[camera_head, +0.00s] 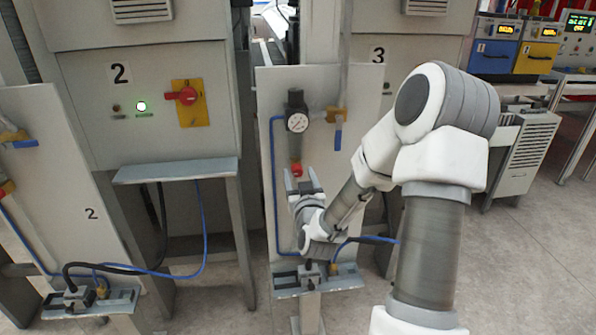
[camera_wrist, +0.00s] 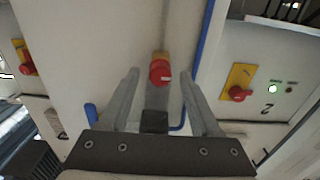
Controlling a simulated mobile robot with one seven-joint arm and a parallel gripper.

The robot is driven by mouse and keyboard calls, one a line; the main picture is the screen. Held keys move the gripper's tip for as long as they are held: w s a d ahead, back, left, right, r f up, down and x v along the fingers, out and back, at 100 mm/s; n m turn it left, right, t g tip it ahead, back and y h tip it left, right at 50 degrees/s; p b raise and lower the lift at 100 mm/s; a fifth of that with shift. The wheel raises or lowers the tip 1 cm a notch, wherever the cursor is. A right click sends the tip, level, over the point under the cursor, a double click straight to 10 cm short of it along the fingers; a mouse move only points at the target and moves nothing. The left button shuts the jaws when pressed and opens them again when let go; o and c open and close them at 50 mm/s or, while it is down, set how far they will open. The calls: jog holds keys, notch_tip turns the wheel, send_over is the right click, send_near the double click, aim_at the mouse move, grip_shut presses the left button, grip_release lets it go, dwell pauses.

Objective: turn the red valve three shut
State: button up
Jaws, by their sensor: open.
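A small red valve knob (camera_head: 296,170) sits below the round pressure gauge (camera_head: 298,123) on the upright grey panel (camera_head: 262,95) in the head view. In the wrist view the red valve (camera_wrist: 160,72) shows on a brass-coloured fitting, between and beyond the fingers. My gripper (camera_head: 303,178) is open, its fingers pointing up just below and in front of the valve. In the wrist view my gripper (camera_wrist: 160,85) has its two fingers spread on either side of the knob, with a gap to each. I cannot tell how far the fingertips are from it in depth.
A blue-handled valve (camera_head: 338,130) is on the panel's right side. A blue hose (camera_head: 273,190) runs down its left. Cabinet 2 with a red rotary switch (camera_head: 186,96) and a shelf (camera_head: 177,171) stands left. Open floor (camera_head: 535,235) lies right.

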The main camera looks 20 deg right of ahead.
jog(key=shift+w, duration=0.15)
grip_shut()
dwell(0.4)
